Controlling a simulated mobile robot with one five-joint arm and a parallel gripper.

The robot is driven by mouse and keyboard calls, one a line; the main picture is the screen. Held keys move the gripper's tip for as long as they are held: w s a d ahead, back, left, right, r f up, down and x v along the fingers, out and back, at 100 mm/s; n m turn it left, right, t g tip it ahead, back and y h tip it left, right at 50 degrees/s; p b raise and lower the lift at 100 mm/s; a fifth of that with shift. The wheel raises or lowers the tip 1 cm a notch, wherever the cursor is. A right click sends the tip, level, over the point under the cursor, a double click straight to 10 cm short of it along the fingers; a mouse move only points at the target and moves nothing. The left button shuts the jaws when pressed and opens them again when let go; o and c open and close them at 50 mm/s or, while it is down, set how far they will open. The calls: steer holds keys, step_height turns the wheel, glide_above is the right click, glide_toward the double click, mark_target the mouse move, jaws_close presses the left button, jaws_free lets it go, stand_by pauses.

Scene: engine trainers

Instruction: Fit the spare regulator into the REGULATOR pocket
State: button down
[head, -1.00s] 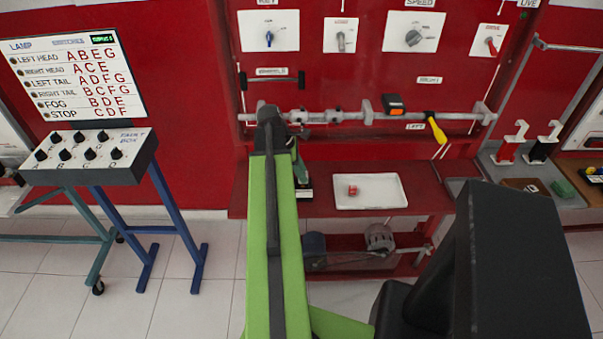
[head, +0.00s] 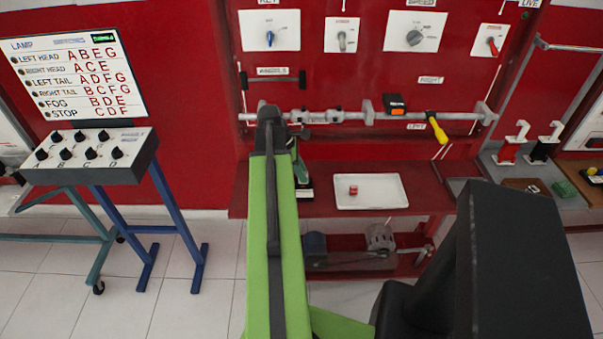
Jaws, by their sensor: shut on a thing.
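My gripper (head: 298,132) is a dark shape at the far end of my green arm, in front of the red panel. My arm hides most of it. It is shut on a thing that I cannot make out. I cannot pick out the spare regulator with certainty. No pocket with a readable REGULATOR label shows. A small red block (head: 353,190) lies in a white tray (head: 371,204) on the red shelf, to the right of my gripper and lower in the picture.
A grey rail (head: 450,116) crosses the red panel, with an orange-and-black item (head: 395,104) and a yellow-handled tool (head: 436,127) on it. A switch box (head: 88,172) on a blue stand is at the left. A dark green item (head: 300,168) is beside my arm.

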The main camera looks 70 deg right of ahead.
steer(key=shift+f, duration=0.25)
steer(key=shift+f+b, duration=0.35)
steer(key=shift+b, duration=0.25)
steer(key=shift+f, duration=0.25)
steer(key=shift+f+b, duration=0.35)
steer(key=shift+b, duration=0.25)
steer(key=c, duration=1)
jaws_free()
steer(key=shift+o, duration=0.3)
steer(key=o, duration=0.4)
